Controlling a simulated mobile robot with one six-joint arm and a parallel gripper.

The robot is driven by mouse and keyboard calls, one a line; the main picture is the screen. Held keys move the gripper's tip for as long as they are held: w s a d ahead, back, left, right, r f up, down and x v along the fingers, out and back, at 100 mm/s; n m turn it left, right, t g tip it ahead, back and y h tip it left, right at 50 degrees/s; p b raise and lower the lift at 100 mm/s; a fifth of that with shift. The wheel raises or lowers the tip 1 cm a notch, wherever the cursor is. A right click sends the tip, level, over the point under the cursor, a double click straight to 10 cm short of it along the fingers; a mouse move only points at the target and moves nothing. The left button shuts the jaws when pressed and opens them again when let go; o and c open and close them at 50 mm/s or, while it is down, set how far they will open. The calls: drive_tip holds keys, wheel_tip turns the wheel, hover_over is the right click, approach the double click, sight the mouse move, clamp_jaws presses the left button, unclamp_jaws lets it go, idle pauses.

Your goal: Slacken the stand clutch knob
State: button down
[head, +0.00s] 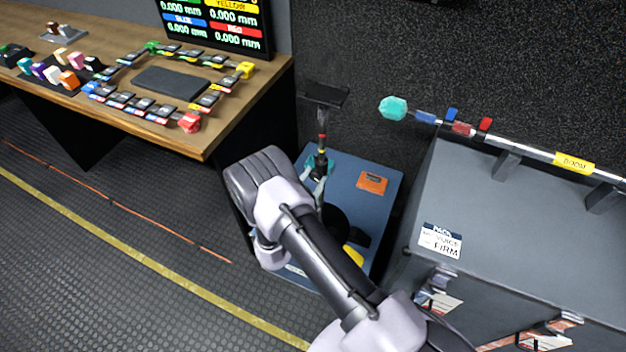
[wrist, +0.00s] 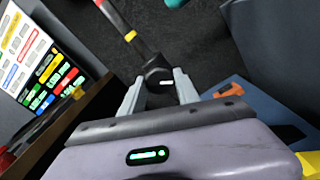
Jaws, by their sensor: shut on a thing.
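The stand (head: 322,138) rises from a blue platform, with a dark flat plate on top and a pole banded red and yellow. Its pole also shows in the wrist view (wrist: 122,27), leaning toward the upper left. The black clutch knob (wrist: 157,74) has a small white mark and sits on the pole's lower end. My gripper (wrist: 158,88) is shut on the knob, one pale finger at each side. In the head view, my gripper (head: 319,180) is at the dark collar of the stand, and my arm hides part of the base.
A grey case (head: 530,230) with a boom pole (head: 540,156) stands close on the right. A wooden desk (head: 215,135) with small coloured items and a screen (head: 215,22) is at left. The left floor is open.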

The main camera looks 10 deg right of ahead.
drive_tip(key=shift+n, duration=0.4)
drive_tip(key=c, duration=0.9)
unclamp_jaws()
drive_tip(key=p+v, duration=0.3)
drive_tip(key=v, duration=1.4)
drive_tip(key=shift+s+a, duration=0.15)
drive_tip(key=shift+s, duration=0.05)
